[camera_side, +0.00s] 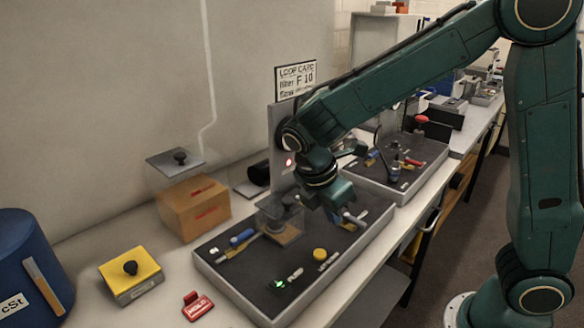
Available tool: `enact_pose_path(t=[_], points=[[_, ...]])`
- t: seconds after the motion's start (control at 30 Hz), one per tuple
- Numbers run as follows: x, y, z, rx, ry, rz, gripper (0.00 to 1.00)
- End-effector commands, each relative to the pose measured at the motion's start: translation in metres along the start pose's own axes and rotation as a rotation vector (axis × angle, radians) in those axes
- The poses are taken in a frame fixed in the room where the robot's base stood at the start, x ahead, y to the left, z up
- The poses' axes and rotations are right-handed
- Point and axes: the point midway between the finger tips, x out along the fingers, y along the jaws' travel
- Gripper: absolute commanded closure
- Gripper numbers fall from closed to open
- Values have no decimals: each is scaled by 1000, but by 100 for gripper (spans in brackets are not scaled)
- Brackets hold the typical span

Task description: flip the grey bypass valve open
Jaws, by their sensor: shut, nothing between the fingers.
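The near dark panel tray (235,285) holds a small valve with a grey-white handle (357,220) near its right side, which looks like the grey bypass valve. My gripper (336,213) is low over the tray, shut and empty, with its tips right beside this handle. I cannot tell whether they touch it. The gripper partly hides the valve, so its lever position is unclear. A valve with a blue handle (242,237) lies further left on the tray.
A yellow button (320,254) and a lit green lamp (279,284) sit at the tray's front. A red tag (198,306), yellow block (130,275), orange box (193,207) and blue drum (30,268) stand left. A second tray (425,152) with valves lies behind.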

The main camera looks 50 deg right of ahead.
Motion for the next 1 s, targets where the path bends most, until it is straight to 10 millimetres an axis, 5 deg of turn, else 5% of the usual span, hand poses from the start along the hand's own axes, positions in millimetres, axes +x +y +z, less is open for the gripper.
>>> enact_pose_path(t=[0.33,1.0], points=[[-42,-3,0,-1,0,1,100],[-49,-5,6,34,15,9,100]])
